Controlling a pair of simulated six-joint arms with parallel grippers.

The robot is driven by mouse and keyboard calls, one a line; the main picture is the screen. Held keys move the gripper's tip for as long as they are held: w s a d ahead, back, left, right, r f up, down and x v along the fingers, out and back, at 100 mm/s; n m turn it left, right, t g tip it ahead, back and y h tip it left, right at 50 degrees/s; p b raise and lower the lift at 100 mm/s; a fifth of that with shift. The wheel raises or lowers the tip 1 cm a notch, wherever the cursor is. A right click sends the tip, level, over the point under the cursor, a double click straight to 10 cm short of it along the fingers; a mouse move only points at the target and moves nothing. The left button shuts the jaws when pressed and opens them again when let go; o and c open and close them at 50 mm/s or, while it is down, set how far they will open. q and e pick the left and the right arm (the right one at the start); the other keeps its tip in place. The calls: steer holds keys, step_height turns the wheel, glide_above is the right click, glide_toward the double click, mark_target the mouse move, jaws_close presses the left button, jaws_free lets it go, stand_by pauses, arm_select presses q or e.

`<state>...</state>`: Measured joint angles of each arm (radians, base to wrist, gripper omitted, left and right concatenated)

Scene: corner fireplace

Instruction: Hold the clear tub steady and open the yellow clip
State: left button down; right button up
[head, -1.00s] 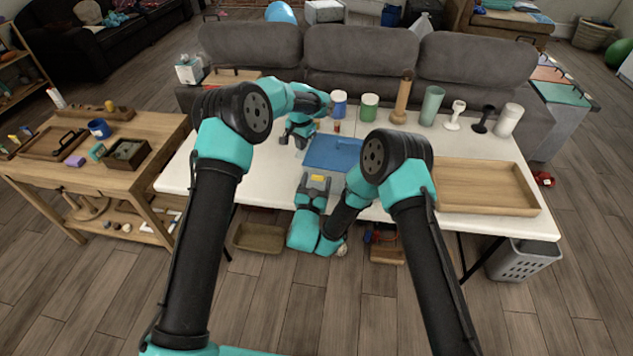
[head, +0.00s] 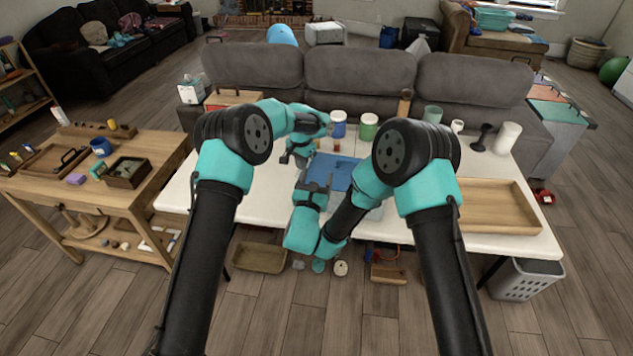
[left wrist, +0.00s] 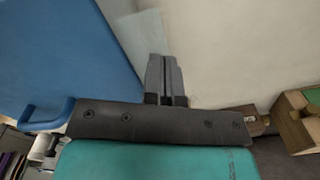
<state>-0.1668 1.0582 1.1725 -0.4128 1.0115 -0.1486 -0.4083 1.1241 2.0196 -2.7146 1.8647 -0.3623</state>
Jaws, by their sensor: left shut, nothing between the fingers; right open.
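My left gripper (head: 292,157) is over the back left of the white table in the head view. The left wrist view shows its fingers (left wrist: 164,72) shut together with nothing between them. My right gripper (head: 315,187) is open at the table's front part, left of and in front of the blue board. A pale translucent shape (head: 374,213) beside my right forearm may be the clear tub, but most of it is hidden. A faint pale sheet-like shape (left wrist: 148,36) shows beyond the left fingers; I cannot tell what it is. I cannot make out the yellow clip now.
The blue board (head: 335,172) lies mid-table. Behind it stand a blue-labelled jar (head: 338,124), a green-labelled jar (head: 368,127) and taller items. A wooden tray (head: 490,207) fills the right side. The table's left part is clear. A wooden bench (head: 50,185) stands at left.

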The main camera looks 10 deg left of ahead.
arm_select(q)
steer(key=shift+s+f, duration=0.15)
steer(key=shift+f, duration=0.05)
steer(key=shift+r, duration=3.15)
steer(key=shift+r, duration=0.5)
step_height(320, 180, up, 16)
steer(key=shift+r, duration=0.2)
